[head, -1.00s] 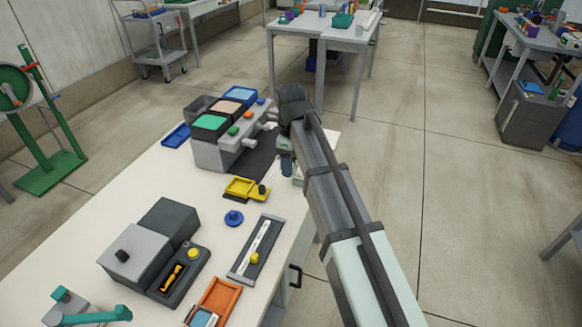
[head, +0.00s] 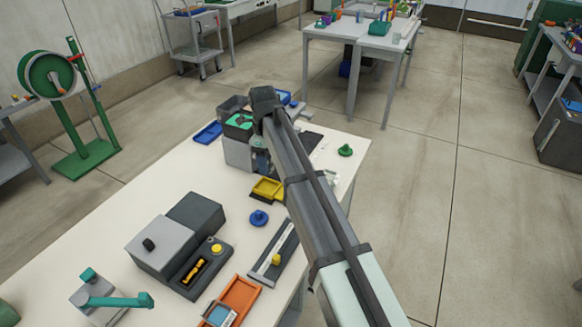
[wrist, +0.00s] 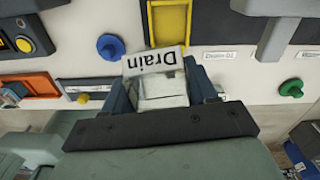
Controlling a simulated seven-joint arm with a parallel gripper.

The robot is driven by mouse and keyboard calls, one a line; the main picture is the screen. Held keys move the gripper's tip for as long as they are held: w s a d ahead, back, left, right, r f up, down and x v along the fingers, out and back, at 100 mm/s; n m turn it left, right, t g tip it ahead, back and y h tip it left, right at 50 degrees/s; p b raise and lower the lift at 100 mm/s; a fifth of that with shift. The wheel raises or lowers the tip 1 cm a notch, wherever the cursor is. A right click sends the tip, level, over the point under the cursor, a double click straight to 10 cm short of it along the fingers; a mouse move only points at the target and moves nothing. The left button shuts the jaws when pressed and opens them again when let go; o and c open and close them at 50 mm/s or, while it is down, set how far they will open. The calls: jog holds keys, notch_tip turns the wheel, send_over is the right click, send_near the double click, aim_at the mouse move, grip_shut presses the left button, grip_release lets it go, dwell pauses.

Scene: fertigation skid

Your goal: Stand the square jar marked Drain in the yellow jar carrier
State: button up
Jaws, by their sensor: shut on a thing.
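The square jar marked Drain (wrist: 160,82) is clear to pale, with a white label that reads upside down in the wrist view. My gripper (wrist: 163,92) is shut on it, one dark blue finger on each side. In the head view my gripper (head: 260,157) is beside the grey unit at the back of the bench, and my arm hides most of the jar. The yellow jar carrier (head: 267,188) lies on the bench just nearer than the gripper. In the wrist view the carrier (wrist: 170,22) is just beyond the jar's label, which overlaps its near edge.
A blue knob (head: 259,218) stands nearer than the carrier, and a green knob (head: 345,150) stands to the right. The grey unit (head: 238,152) with coloured trays is behind. A dark slotted plate (head: 272,253) and an orange tray (head: 232,300) lie toward the front.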

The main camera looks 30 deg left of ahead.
jog(key=shift+w+a+r+m, duration=0.15)
jog(key=shift+w+a+m, duration=0.15)
jog(key=shift+w+a, duration=0.5)
jog(key=shift+m, duration=0.5)
jog(key=shift+f, duration=4.85)
jog(key=o, duration=1.1)
jog(key=shift+o, duration=0.2)
jog(key=shift+r, duration=4.5)
